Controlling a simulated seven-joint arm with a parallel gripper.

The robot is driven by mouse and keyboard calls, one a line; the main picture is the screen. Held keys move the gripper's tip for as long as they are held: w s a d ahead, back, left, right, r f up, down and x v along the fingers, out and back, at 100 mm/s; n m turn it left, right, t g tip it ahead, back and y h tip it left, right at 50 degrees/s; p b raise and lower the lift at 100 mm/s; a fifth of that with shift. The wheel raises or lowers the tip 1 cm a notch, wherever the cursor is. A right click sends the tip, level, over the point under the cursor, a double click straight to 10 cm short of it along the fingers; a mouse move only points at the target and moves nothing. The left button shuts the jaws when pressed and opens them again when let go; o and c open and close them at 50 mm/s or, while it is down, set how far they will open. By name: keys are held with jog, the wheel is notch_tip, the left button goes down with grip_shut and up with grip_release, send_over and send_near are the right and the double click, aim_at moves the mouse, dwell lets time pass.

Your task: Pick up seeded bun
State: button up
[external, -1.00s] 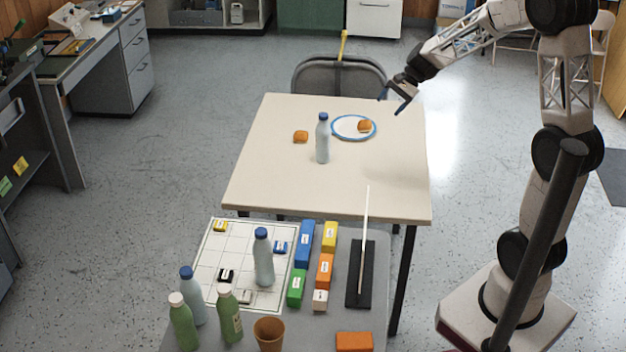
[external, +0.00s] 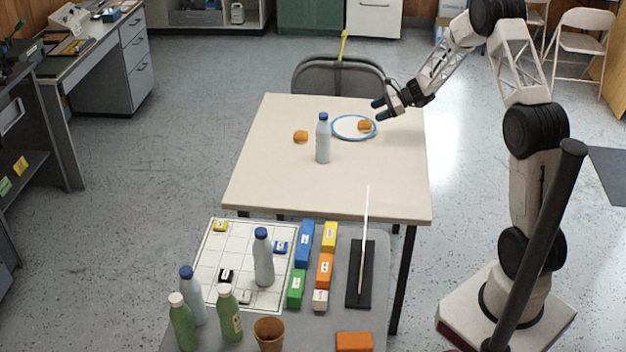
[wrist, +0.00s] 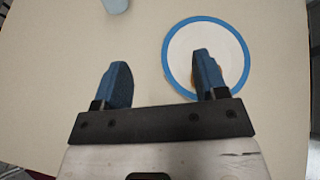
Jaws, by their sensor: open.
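One orange-brown bun (external: 364,126) lies on a white plate with a blue rim (external: 340,135). Another bun (external: 301,137) lies on the bare cream table, left of the bottle. Seeds are too small to make out on either. My gripper (external: 379,109) is open and empty, above the table at the right far side of the plate. In the wrist view, my gripper (wrist: 162,65) has its right finger over the plate (wrist: 178,38), hiding most of the bun there; only a brown sliver shows. The other bun is out of that view.
A pale bottle with a blue cap (external: 323,140) stands upright between the loose bun and the plate's near left side. The table's (external: 320,190) near half is clear. A grey chair (external: 338,80) stands behind it. A nearer grey table holds bottles, blocks and a cup.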

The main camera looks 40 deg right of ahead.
aim_at(370, 123)
jog(key=w+d+f+m+t, duration=0.1)
jog(key=d+f, duration=0.1)
jog(key=f, duration=0.1)
jog(key=w+d+f+m, duration=0.1)
jog(key=w+d+f, duration=0.1)
jog(key=d+f, duration=0.1)
jog(key=w+d+f+m+t, duration=0.1)
jog(key=d+f+m, duration=0.1)
jog(key=f, duration=0.1)
jog(key=shift+w+d+f+t, duration=0.1)
jog(key=shift+w+d+t, duration=0.1)
jog(key=shift+t, duration=0.1)
jog(key=shift+x, duration=1.3)
jog(key=shift+x, duration=2.6)
jog(key=shift+d, duration=0.1)
